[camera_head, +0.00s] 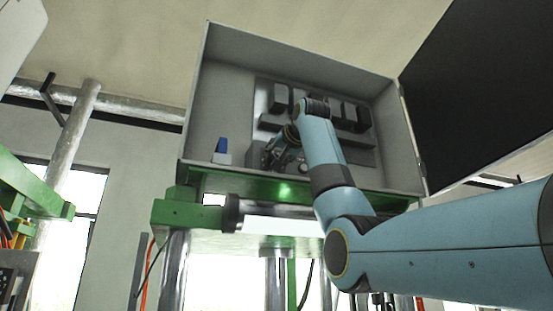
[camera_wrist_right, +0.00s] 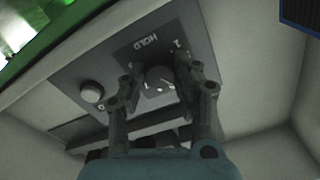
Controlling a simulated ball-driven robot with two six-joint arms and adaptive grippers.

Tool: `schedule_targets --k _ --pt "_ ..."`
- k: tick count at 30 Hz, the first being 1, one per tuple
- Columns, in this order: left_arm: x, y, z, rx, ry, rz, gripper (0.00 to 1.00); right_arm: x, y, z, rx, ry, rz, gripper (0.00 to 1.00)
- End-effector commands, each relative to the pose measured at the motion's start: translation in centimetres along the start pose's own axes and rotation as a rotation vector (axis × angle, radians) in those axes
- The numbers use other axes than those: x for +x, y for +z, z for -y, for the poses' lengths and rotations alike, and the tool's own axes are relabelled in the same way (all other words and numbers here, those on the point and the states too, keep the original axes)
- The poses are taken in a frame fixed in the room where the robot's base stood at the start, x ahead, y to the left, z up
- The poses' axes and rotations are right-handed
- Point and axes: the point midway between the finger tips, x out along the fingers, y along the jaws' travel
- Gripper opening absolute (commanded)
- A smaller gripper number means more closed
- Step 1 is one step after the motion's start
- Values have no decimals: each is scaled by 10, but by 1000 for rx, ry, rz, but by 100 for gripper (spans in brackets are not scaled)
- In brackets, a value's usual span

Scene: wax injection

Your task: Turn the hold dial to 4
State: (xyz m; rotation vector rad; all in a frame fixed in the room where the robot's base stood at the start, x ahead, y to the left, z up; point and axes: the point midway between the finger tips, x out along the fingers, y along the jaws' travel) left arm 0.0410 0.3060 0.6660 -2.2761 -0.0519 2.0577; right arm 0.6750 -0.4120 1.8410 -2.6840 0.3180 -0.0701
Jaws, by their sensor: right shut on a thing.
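The hold dial (camera_wrist_right: 158,76) is a dark round knob on a grey panel (camera_wrist_right: 75,68) in the right wrist view. The word HOLD and a numeral 1 are printed beside it, and light marks show near the knob. Which number the dial points to cannot be read. My right gripper (camera_wrist_right: 156,82) has one finger on each side of the dial and is shut on it. In the head view my right gripper (camera_head: 284,152) is at the panel inside the grey box, and the dial is hidden there. My left gripper is not in view.
A round pale button (camera_wrist_right: 92,92) sits on the panel left of the dial. The grey box (camera_head: 300,48) has walls around the panel. Several dark blocks (camera_head: 335,107) stand out inside it. A blue-topped item (camera_head: 222,147) is at its lower left. A green frame (camera_head: 180,214) lies below.

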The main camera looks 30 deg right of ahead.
Motion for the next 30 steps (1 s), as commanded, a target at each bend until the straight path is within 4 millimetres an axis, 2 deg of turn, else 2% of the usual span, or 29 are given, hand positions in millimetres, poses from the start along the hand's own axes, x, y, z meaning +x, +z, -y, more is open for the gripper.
schedule_targets --k 13,14,18,26,30 --pt "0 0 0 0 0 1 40 0 -1 0 9 -1 -2 0" --pt "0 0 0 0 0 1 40 0 -1 0 9 -1 -2 33" --pt "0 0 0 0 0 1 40 0 -1 0 8 -1 -2 51" --pt "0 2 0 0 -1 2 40 0 0 0 8 0 -1 52" --pt "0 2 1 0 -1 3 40 -10 -1 0 8 -1 -3 52"
